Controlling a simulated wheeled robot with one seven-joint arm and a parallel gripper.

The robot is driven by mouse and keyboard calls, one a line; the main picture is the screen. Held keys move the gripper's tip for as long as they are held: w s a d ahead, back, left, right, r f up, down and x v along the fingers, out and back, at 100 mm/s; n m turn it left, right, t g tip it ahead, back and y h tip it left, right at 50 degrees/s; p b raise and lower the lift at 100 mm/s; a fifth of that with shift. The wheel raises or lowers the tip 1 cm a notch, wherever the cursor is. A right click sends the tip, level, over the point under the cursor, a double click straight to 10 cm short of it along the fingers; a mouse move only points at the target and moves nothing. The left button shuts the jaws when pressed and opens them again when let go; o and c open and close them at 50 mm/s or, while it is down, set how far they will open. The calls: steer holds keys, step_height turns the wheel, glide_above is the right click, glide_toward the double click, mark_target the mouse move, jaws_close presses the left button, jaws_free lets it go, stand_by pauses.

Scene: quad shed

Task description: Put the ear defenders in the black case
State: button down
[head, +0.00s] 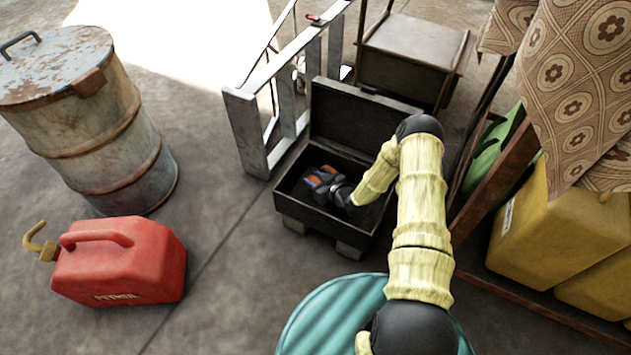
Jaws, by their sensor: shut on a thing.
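The black case (284,201) stands open on low feet on the floor, with its lid (353,115) raised at the back. My gripper (330,186) reaches into the case from the right and is shut on the ear defenders (319,178), which look dark with orange parts. They are within the case's opening, towards its left side. I cannot tell whether they touch the case's floor. My arm covers the right part of the case, and the fingertips are hard to make out.
A metal frame (247,133) stands close at the case's left. A red petrol can (120,262) and a rusty drum (90,120) are further left. A wooden cabinet (415,45) is behind. Yellow containers (550,235) stand right. Floor between can and case is clear.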

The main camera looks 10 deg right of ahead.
steer(key=c, duration=0.9)
jaws_free()
steer(key=shift+s+d+r+p, duration=0.15)
steer(key=shift+s+r+p, duration=0.05)
steer(key=shift+p, duration=0.1)
steer(key=p+v, duration=0.3)
steer(key=v, duration=0.3)
steer(key=shift+r, duration=0.1)
steer(key=shift+s+d+p, duration=0.15)
steer(key=shift+s+p, duration=0.2)
steer(key=shift+s, duration=0.1)
steer(key=shift+d, duration=0.1)
